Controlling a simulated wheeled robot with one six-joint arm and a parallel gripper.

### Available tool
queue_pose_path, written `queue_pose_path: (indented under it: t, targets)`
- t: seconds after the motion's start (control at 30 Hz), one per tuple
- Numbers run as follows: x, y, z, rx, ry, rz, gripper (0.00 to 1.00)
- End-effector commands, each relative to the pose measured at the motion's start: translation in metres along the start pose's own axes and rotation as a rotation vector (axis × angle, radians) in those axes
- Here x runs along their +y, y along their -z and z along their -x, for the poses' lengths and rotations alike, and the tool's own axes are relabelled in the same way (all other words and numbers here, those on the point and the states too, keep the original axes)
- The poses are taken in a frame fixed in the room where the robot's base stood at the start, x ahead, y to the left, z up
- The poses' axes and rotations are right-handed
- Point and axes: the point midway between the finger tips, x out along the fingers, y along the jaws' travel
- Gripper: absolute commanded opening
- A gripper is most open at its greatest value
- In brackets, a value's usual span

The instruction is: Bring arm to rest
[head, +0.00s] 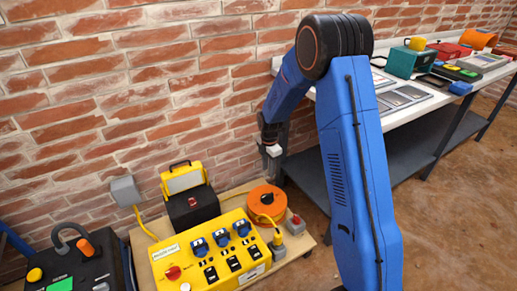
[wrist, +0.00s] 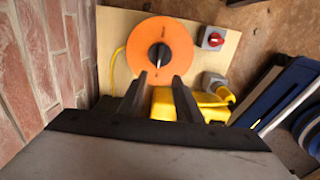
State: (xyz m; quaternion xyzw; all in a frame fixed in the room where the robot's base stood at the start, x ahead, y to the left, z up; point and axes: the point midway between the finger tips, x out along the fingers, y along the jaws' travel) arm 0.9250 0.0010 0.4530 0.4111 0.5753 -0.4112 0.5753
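My blue arm (head: 355,160) rises at the middle right of the head view and bends down at the elbow, in front of the brick wall. My gripper (head: 272,150) hangs from its far end, above the orange reel and the wooden board. In the wrist view, the two dark fingers of my gripper (wrist: 158,86) stand apart with nothing held between them. The orange reel (wrist: 176,50) with its black knob lies beyond the fingertips. It also shows in the head view (head: 262,205), well below my gripper.
A yellow panel with blue sockets (head: 200,270) stands on the wooden board (head: 299,246). A yellow-and-black lamp box (head: 190,195) is behind it, near the brick wall (head: 110,90). A loaded white bench (head: 440,97) stands right of my arm.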

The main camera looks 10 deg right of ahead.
Motion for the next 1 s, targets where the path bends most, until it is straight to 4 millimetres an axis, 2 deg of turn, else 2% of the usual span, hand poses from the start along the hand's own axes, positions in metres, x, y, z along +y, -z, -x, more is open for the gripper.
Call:
queue_pose_path:
  t: [0.17,0.27,0.47,0.7,1.0]
  targets:
    - [-0.002,0.000,0.006,-0.001,-0.004,-0.014,0.31]
    - [-0.008,-0.001,0.023,-0.003,-0.017,-0.057,0.31]
    - [-0.036,-0.001,0.081,-0.007,-0.055,-0.225,0.31]
    - [-0.079,0.002,0.146,-0.003,-0.105,-0.447,0.31]
    - [-0.141,0.010,0.214,0.016,-0.167,-0.723,0.31]
